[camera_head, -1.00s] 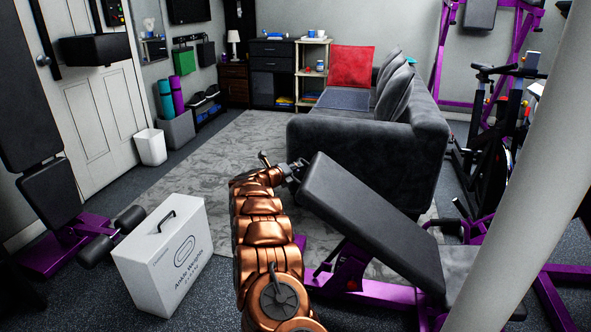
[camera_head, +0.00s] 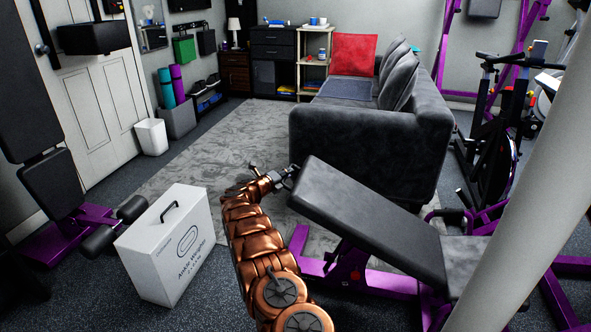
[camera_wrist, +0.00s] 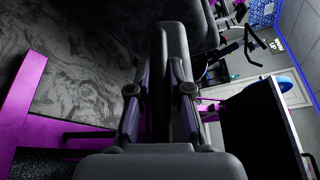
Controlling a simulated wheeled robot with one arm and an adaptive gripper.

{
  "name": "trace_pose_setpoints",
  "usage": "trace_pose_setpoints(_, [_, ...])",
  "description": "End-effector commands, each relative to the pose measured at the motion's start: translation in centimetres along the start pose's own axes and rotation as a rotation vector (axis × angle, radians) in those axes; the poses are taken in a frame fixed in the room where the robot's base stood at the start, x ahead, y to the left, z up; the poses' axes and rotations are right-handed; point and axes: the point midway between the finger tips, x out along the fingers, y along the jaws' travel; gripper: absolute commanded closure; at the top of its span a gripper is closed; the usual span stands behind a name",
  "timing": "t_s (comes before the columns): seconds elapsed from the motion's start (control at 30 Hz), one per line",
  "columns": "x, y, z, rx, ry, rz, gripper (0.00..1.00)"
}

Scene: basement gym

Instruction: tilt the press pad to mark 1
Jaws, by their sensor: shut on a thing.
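The press pad (camera_head: 372,218) is the long dark backrest of a purple-framed bench, sloping from its raised end at left down to the seat pad (camera_head: 467,260) at right. My gripper (camera_head: 290,174) is at the raised end of the pad. In the wrist view my gripper (camera_wrist: 160,95) has its two fingers on either side of the pad's edge (camera_wrist: 174,40), shut on it. No mark or number can be made out on the bench; the hinge area is partly hidden under the pad.
A white ankle-weights box (camera_head: 168,243) stands on the floor at left. A dark grey sofa (camera_head: 370,150) is behind the bench. A pale pillar (camera_head: 530,180) blocks the right side. Grey carpet (camera_head: 200,150) lies open at left behind my arm.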

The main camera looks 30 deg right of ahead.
Motion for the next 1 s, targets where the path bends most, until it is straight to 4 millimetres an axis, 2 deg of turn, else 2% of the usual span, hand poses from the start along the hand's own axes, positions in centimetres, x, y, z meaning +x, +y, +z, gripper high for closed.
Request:
trace_pose_setpoints(0.03, [-0.41,0.89,-0.07,-0.006,0.002,0.007,1.0])
trace_pose_setpoints(0.1, [-0.6,1.28,-0.06,-0.009,0.001,0.009,1.0])
trace_pose_setpoints(0.4, [-0.71,1.49,-0.12,-0.011,0.003,0.011,1.0])
trace_pose_setpoints(0.43, [-0.7,1.49,-0.13,-0.011,0.003,0.011,0.79])
trace_pose_setpoints(0.63, [-0.4,1.23,-0.28,-0.01,0.005,0.008,0.58])
trace_pose_setpoints(1.0, [-0.42,1.04,-0.28,-0.009,0.006,0.006,0.57])
